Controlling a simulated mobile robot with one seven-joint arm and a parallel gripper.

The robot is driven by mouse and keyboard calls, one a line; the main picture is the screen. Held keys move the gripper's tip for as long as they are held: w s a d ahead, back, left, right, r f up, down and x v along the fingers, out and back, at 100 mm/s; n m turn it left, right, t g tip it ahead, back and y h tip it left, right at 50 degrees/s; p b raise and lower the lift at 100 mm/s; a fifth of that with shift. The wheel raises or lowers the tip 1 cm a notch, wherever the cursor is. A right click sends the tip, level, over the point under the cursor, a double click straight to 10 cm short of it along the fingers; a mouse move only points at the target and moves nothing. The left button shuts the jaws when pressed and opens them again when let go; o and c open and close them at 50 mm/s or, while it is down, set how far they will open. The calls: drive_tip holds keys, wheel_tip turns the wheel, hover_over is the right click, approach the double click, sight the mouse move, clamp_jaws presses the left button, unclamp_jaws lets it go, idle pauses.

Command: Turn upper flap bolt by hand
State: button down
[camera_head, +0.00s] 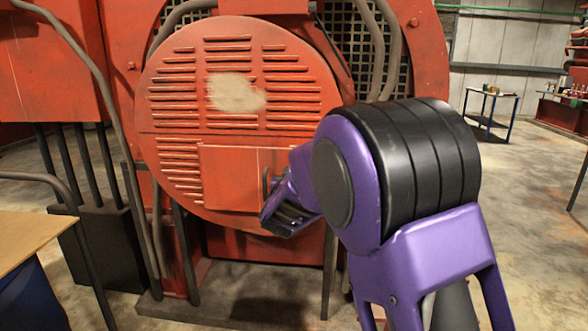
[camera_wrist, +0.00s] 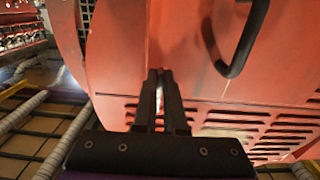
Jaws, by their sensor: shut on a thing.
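The red flap (camera_head: 232,175) is a plain panel low on the round engine cover, with a dark curved handle (camera_head: 266,186) near its right side. In the wrist view the flap (camera_wrist: 270,75) and handle (camera_wrist: 237,42) show close up, with the handle right of my fingers. My gripper (camera_wrist: 161,74) has its two dark fingers close together, tips against the red panel near the slats. They are shut on the upper flap bolt, which the fingers almost wholly hide. In the head view my purple wrist covers the fingertips. The flap looks closed.
The slatted round cover (camera_head: 180,95) has a pale worn patch. Grey hoses (camera_head: 75,45) run down the left side. A wooden table (camera_head: 25,235) stands at the front left. Open concrete floor lies to the right, with a small cart (camera_head: 488,110) far back.

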drive_tip(key=shift+w+d+r, duration=0.15)
drive_tip(key=shift+d+r, duration=0.05)
drive_tip(key=shift+r, duration=0.35)
drive_tip(key=c, duration=1)
unclamp_jaws()
drive_tip(key=shift+f, duration=0.2)
drive_tip(key=shift+a+f, duration=0.1)
drive_tip(key=shift+a, duration=0.05)
drive_tip(key=s, duration=1.1)
drive_tip(key=s+b, duration=0.1)
drive_tip(key=s, duration=0.5)
drive_tip(key=shift+s+a, duration=0.25)
